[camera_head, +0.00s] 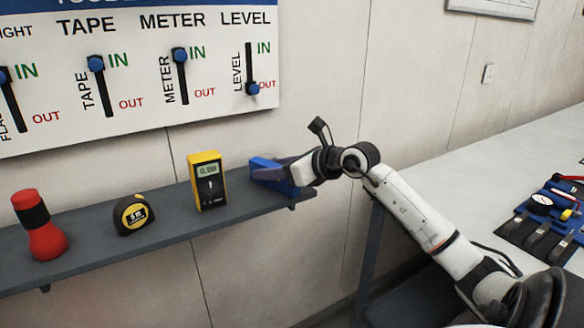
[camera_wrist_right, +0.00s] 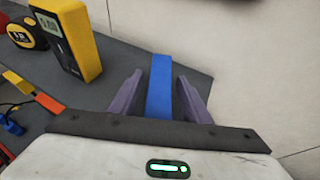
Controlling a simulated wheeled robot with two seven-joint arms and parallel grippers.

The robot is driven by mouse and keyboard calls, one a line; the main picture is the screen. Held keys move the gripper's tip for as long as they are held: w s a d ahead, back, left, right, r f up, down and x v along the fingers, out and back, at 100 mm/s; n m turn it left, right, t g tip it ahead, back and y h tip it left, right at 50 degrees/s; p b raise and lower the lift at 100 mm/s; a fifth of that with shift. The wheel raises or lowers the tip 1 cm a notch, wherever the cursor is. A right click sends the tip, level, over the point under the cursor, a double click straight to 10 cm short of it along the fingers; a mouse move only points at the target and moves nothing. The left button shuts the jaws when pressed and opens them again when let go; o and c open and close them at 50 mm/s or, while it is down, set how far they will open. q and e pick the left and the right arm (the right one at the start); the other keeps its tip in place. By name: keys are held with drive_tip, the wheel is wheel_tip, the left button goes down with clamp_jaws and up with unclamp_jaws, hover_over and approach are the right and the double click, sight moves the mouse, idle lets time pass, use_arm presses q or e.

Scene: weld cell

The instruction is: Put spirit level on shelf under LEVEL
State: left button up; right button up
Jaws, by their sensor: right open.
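The blue spirit level (camera_head: 264,163) is on the right end of the grey shelf (camera_head: 90,243), below the LEVEL label (camera_head: 246,19) on the wall board. My right gripper (camera_head: 283,172) is at the shelf's right end. In the right wrist view the level (camera_wrist_right: 159,88) lies between the two purple fingers of my right gripper (camera_wrist_right: 159,95), with a gap on each side. The gripper is open around it. The fingers hide part of the level in the head view. My left gripper is not in view.
A yellow multimeter (camera_head: 207,181) stands just left of the level. A tape measure (camera_head: 132,214) and a red flashlight (camera_head: 40,225) are farther left on the shelf. The LEVEL slider (camera_head: 253,89) is at OUT. A bench (camera_head: 480,165) with tools is at right.

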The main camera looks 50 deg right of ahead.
drive_tip(key=b+v, duration=0.1)
drive_tip(key=v, duration=0.9)
drive_tip(key=shift+s, duration=0.15)
idle(1.0)
